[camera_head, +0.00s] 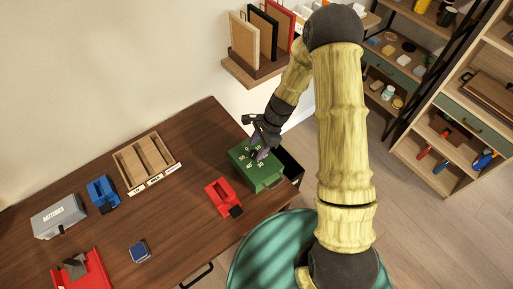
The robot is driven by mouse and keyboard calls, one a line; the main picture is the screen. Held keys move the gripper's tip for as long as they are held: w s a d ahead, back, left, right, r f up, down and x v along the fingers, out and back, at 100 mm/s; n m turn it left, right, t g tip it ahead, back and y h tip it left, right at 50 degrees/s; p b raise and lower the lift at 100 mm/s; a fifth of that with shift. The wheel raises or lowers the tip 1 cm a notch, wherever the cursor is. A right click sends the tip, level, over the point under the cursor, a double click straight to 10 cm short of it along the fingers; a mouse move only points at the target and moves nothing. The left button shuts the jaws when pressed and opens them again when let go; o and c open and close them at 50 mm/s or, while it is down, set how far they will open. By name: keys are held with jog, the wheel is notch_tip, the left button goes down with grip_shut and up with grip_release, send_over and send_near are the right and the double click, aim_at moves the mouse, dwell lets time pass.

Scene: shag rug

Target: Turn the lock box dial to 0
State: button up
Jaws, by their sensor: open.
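The green lock box (270,174) sits at the right end of the brown wooden table. Its top face carries a ring of pale numbers, of which several can be read in part. A dark purple dial (262,154) appears in the middle of the numbers, partly covered by my gripper. My gripper (258,151) is over the top of the box, right at the dial, with its jaws open. Whether the fingers touch the dial, and which number the dial points to, I cannot tell. A dark open drawer or compartment shows at the right side of the box.
A red object (222,195) lies just left of the box. A wooden sorting tray (147,163), blue object (102,193), grey batteries box (59,216), small blue item (139,251) and red tray (93,275) are farther left. A wall shelf (254,75) stands behind my arm.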

jog(key=shift+x, duration=0.75)
jog(key=shift+s+a, duration=0.2)
jog(key=shift+a, duration=0.2)
jog(key=shift+d, duration=0.2)
jog(key=c, duration=1)
jog(key=shift+w, duration=0.15)
